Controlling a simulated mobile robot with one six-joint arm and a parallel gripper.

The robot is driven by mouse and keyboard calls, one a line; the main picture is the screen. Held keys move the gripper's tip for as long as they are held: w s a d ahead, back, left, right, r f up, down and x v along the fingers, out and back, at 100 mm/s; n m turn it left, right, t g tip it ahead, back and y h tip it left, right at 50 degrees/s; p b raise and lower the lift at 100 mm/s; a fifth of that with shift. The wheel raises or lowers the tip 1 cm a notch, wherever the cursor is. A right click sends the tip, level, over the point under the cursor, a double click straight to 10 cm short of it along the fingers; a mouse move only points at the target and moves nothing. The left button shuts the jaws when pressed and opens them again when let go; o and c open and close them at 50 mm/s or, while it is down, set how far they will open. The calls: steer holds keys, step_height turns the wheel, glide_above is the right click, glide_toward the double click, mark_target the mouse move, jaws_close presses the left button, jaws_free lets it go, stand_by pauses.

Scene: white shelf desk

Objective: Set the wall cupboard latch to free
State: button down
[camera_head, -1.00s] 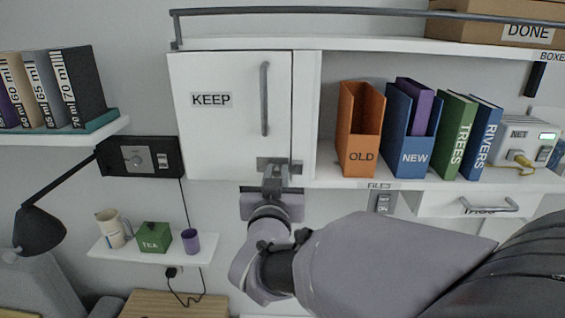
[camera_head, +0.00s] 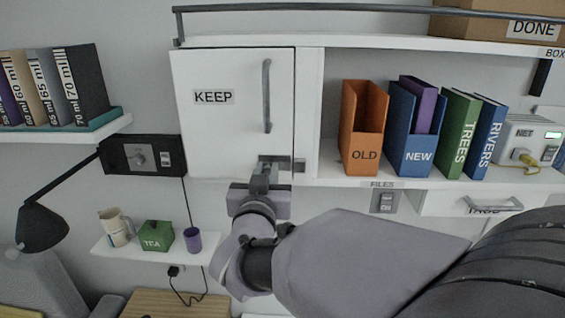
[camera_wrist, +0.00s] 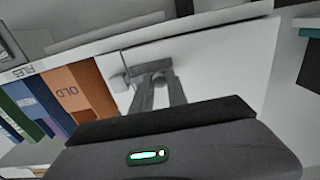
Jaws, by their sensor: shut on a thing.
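The white wall cupboard (camera_head: 225,140) labelled KEEP has its door closed, with a grey vertical bar handle (camera_head: 267,97). The grey metal latch (camera_head: 282,161) sits at the door's lower right corner, and its small catch (camera_head: 299,165) is on the frame beside it. My gripper (camera_head: 262,174) reaches up from below and is shut on the latch's sliding part, at the left of the latch plate. In the wrist view my gripper's two fingers (camera_wrist: 157,80) reach the latch, with the catch (camera_wrist: 118,82) beside them. The fingers hide the gripped part.
Orange OLD (camera_head: 351,160) and blue NEW (camera_head: 405,165) file boxes stand on the shelf to the right. A black wall box (camera_head: 118,155) is to the left. A small shelf (camera_head: 128,254) with jug, green tin and purple cup is lower left.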

steer(key=c, duration=1.7)
jaws_free()
steer(key=shift+a, duration=0.1)
steer(key=shift+o, duration=0.6)
steer(key=shift+a, duration=0.15)
steer(key=s+b, duration=0.1)
steer(key=s, duration=1.6)
steer(key=shift+s+a, duration=0.2)
